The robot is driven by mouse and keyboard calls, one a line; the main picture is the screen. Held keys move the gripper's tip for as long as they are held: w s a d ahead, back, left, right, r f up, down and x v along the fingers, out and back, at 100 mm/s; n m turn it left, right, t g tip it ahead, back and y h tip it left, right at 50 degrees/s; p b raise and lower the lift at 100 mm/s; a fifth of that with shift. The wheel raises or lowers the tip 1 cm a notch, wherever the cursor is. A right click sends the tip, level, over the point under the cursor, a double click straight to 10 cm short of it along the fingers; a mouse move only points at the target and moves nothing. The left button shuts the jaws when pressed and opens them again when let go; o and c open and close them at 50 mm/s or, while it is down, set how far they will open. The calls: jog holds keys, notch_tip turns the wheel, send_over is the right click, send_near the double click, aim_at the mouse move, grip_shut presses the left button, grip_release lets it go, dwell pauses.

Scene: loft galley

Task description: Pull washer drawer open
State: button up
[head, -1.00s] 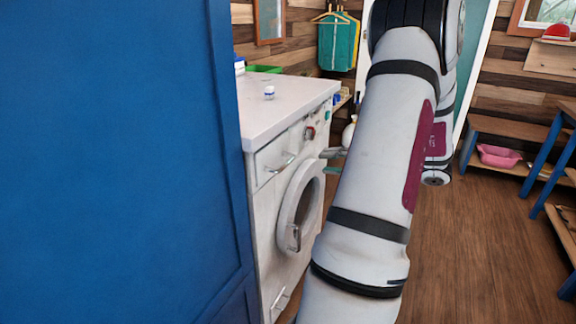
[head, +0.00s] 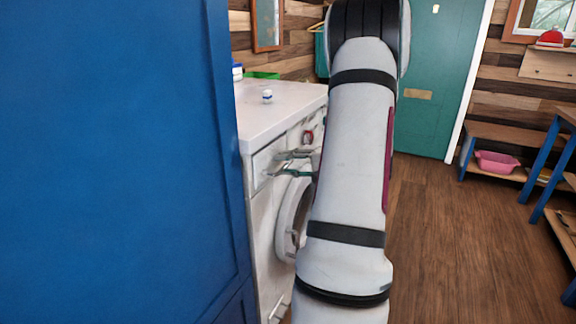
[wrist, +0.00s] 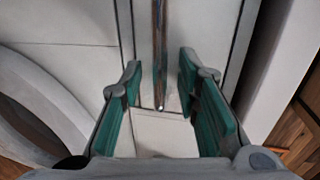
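The white washer (head: 265,215) stands beyond the blue panel, its front facing right in the head view. Its drawer (head: 260,162) is at the upper left of that front and looks closed. In the wrist view, the drawer's metal handle (wrist: 159,50) is a thin upright bar, its lower end between the teal finger pads. My gripper (head: 273,164) is at the drawer front; it also shows in the wrist view (wrist: 160,70). It is open, a finger on each side of the bar, with gaps visible on both sides. My arm hides part of the washer front.
The round washer door (head: 291,220) is below the gripper and shows at left in the wrist view (wrist: 35,110). A blue panel (head: 110,160) fills the left side. Wooden floor (head: 440,240) is clear to the right.

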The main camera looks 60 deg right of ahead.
grip_shut()
jog(key=shift+s, duration=0.1)
jog(key=f+b+v, duration=0.2)
jog(key=b+v, duration=0.1)
jog(key=v, duration=0.9)
jog(key=shift+s+d+f, duration=0.15)
jog(key=shift+s+f, duration=0.15)
jog(key=shift+s, duration=0.3)
grip_release()
